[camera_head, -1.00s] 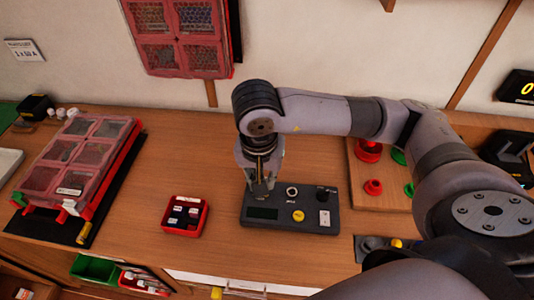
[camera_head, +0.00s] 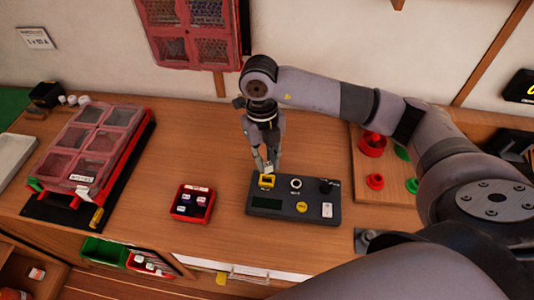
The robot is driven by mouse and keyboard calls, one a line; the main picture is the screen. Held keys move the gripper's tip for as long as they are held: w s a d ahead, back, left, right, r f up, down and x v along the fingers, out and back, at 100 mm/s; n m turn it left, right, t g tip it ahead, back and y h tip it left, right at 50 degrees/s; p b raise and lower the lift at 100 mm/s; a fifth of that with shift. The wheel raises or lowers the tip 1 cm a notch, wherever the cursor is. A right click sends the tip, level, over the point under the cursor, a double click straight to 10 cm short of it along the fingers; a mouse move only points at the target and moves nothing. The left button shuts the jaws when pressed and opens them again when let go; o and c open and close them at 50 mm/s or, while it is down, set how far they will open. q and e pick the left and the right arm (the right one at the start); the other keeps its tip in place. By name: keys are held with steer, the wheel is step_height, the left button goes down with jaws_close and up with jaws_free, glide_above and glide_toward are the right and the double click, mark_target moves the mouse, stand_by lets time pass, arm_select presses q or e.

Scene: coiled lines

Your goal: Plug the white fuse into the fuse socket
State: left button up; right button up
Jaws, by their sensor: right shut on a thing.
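A dark control box (camera_head: 293,209) lies on the wooden table. At its back left is a yellow square frame with a dark opening, which looks like the fuse socket (camera_head: 266,183). My right gripper (camera_head: 264,168) points down just above and behind this frame. It is shut on a small white piece, apparently the white fuse (camera_head: 269,169), largely covered by the fingers. I cannot tell whether the fuse touches the frame. My left gripper is not in view.
A small red bin (camera_head: 191,216) with dark pieces stands left of the box. A red compartment case (camera_head: 86,153) is farther left. A wooden board (camera_head: 398,197) with red and green rings is at the right. Table between case and bin is clear.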

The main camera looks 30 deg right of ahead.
steer(key=m, duration=0.5)
steer(key=m+b, duration=0.2)
glide_above(267, 181)
steer(key=shift+y, duration=0.4)
steer(key=shift+w+d+f, duration=0.1)
steer(key=shift+w+f, duration=0.05)
steer(key=shift+f, duration=2.3)
steer(key=shift+f+b, duration=1)
steer(key=shift+b, duration=0.1)
steer(key=o, duration=0.9)
